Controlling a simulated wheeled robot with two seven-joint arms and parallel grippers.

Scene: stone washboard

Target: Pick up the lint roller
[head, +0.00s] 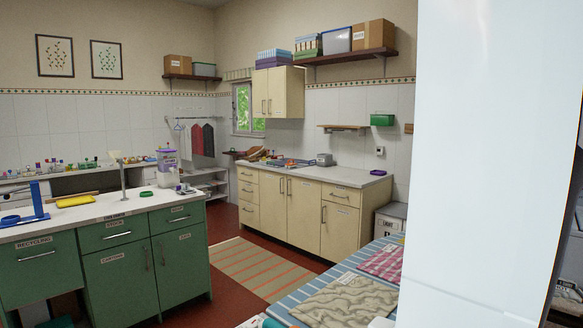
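I cannot make out a lint roller in the head view. Neither of my grippers shows. Small items on the far counters are too small to identify.
A green cabinet counter (107,207) stands at left, with a blue stand (38,200) and a purple-lidded tub (167,170). Cream cabinets (304,209) stand behind a striped rug (240,266). A beige cloth (343,300) lies at lower right. A large white surface blocks the right side.

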